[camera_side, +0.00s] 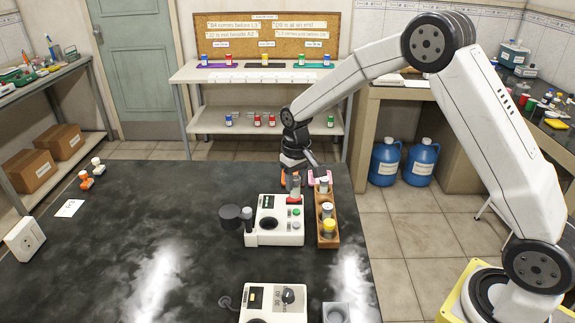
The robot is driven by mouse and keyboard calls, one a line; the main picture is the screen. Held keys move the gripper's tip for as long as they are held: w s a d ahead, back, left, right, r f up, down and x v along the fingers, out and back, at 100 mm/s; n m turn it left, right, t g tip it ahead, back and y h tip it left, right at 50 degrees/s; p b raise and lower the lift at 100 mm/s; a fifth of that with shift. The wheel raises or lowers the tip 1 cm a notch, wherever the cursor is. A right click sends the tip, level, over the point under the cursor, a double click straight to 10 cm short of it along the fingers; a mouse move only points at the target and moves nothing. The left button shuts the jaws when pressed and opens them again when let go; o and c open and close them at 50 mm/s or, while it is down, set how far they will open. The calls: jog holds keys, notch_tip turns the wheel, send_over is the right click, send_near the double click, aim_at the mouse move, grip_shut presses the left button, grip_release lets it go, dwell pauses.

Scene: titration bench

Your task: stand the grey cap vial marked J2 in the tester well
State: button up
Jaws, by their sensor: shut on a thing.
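My gripper (295,173) points down over the back right of the white tester (262,238), shut on a small vial (295,187). The vial looks greyish; its mark is too small to read. A patch of red shows just under it, and I cannot tell whether it belongs to the vial or the tester. The tester has a dark round well (268,224) in its top, left of and nearer the camera than the held vial; I see no vial standing in it. The wooden rack (328,242) right of the tester holds several vials, including a yellow one (329,227).
A dark round object (230,213) is beside the tester's left side. A second white device (258,316) sits at the front, with a grey block (336,313) right of it. A white card (69,208) lies on the left. The black bench between is clear.

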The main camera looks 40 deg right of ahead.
jog(key=n, duration=0.2)
send_near(268, 216)
jog(key=s+a, duration=0.2)
jog(key=shift+s+d+r, duration=0.1)
jog(key=shift+d+r, duration=0.05)
jog(key=shift+r, duration=0.05)
jog(key=shift+f, duration=0.15)
jog(key=shift+f, duration=1.95)
jog(key=shift+f, duration=1.7)
dwell(1.4)
jog(key=o, duration=1.3)
jog(key=shift+r, duration=0.15)
